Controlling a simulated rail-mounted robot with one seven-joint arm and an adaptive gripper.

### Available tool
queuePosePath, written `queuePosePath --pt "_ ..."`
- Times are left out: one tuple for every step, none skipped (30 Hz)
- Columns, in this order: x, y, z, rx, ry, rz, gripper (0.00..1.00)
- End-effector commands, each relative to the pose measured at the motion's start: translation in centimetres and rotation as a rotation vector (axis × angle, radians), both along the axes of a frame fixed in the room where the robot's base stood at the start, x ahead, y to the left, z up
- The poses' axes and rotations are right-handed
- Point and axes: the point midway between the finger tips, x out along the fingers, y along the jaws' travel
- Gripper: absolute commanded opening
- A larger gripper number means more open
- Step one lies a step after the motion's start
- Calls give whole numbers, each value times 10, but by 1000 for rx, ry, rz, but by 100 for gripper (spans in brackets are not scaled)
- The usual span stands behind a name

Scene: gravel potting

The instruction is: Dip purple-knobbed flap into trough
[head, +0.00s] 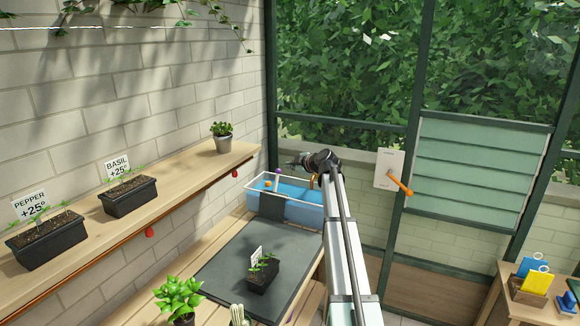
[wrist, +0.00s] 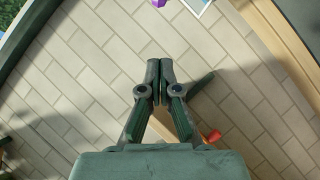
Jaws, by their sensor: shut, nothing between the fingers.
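The trough (head: 312,213) is a white-rimmed tub with blue contents at the far end of the bench in the head view. A small purple knob (head: 278,171) shows at its back left, near my gripper (head: 291,163); the flap it belongs to cannot be made out. An orange knob (head: 268,185) shows at the trough's left.
A dark panel (head: 271,206) stands at the trough's near side. A dark mat (head: 235,267) on the bench bears a potted seedling (head: 262,276). A wooden shelf (head: 187,178) with planters runs along the left wall. A white plate with an orange handle (head: 400,184) is at right.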

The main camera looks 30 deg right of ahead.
Motion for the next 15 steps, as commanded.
queuePosePath --pt "8 1 -1 1 1 1 0" --pt "12 2 -3 1 1 1 0" --pt "18 3 -5 1 2 1 0" --pt "23 4 -7 2 2 0 0" --pt "28 5 -8 2 2 0 0" --pt "35 6 -11 2 2 0 0" --pt "40 8 -13 2 2 0 0" --pt "46 9 -16 3 2 0 0" --pt "54 11 -19 3 2 0 0" --pt "59 12 -21 3 3 1 0" --pt "64 13 -23 3 2 0 0" --pt "71 14 -26 2 3 -1 0" --pt "76 15 -28 2 3 -1 0" --pt "81 16 -31 2 3 -1 0" --pt "86 17 -33 2 3 -1 0"
